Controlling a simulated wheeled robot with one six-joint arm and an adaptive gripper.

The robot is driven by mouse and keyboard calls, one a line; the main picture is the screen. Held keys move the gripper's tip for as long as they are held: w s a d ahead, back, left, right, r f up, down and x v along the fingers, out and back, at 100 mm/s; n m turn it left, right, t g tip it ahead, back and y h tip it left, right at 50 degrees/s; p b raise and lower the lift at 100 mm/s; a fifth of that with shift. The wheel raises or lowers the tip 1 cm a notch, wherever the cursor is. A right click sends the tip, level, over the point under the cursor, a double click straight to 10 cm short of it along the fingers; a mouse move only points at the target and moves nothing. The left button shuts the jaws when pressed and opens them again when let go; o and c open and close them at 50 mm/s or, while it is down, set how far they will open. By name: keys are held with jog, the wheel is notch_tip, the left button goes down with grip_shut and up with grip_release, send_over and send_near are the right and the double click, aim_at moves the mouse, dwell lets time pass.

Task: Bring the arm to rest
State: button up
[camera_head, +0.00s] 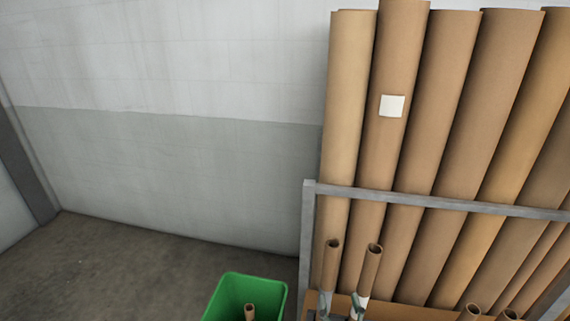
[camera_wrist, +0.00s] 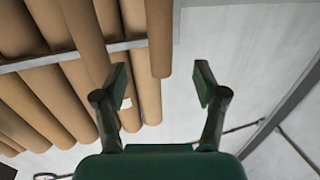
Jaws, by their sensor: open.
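My gripper (camera_wrist: 161,88) shows in the wrist view with its two dark green fingers spread wide apart. Nothing is between the fingers. Large brown cardboard tubes (camera_wrist: 75,70) show behind and to the left of it, with a pale wall behind on the right. A small white square, partly covered, shows beside the left finger. My gripper and arm do not show in the head view.
Tall brown tubes (camera_head: 435,130) stand behind a grey metal rail (camera_head: 440,202) on the right; one carries a white square label (camera_head: 392,106). Shorter narrow tubes (camera_head: 331,262) stand in front. A green bin (camera_head: 228,296) holds a short tube (camera_head: 249,312). The floor (camera_head: 110,270) at left is clear.

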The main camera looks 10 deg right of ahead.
jog(key=s+f+g+y, duration=0.1)
jog(key=s+f, duration=0.2)
jog(key=s, duration=0.8)
jog(key=s+f+g, duration=0.1)
jog(key=s+f, duration=0.2)
jog(key=s, duration=0.9)
jog(key=s+r, duration=0.3)
jog(key=s, duration=0.6)
jog(key=s+r+g, duration=0.1)
jog(key=s+r, duration=0.2)
jog(key=s, duration=0.6)
jog(key=shift+d+r+n, duration=0.3)
